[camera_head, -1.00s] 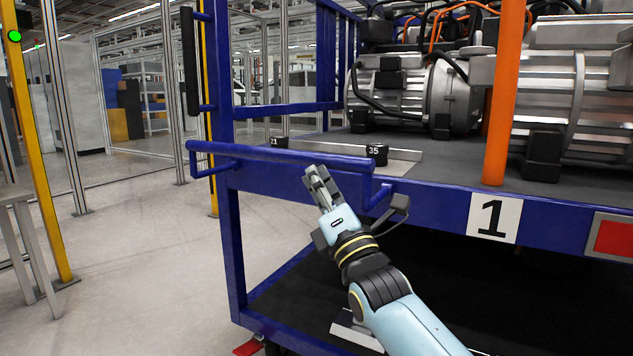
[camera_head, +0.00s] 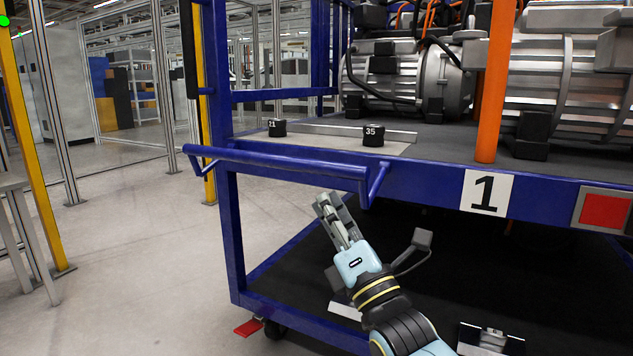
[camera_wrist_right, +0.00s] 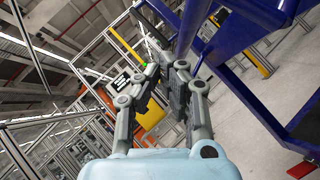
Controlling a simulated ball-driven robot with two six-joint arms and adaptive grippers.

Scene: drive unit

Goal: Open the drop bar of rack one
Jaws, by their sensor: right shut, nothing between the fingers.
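Rack one is a blue frame with a white "1" plate (camera_head: 487,193). A horizontal blue bar (camera_head: 275,160) with bent end brackets stands out from its front edge at the left in the head view. My right gripper (camera_head: 328,203) is shut and empty, just below the bar's right part and apart from it. In the right wrist view my right gripper's fingers (camera_wrist_right: 165,70) point up, with a blue rack member (camera_wrist_right: 190,25) close beside them. My left gripper is out of view.
Two small black blocks, marked 21 (camera_head: 277,128) and 35 (camera_head: 373,135), sit on the deck. Grey motors (camera_head: 405,85) and an orange post (camera_head: 494,80) stand to the right. A yellow post (camera_head: 35,140) stands left. Floor left of the rack is clear.

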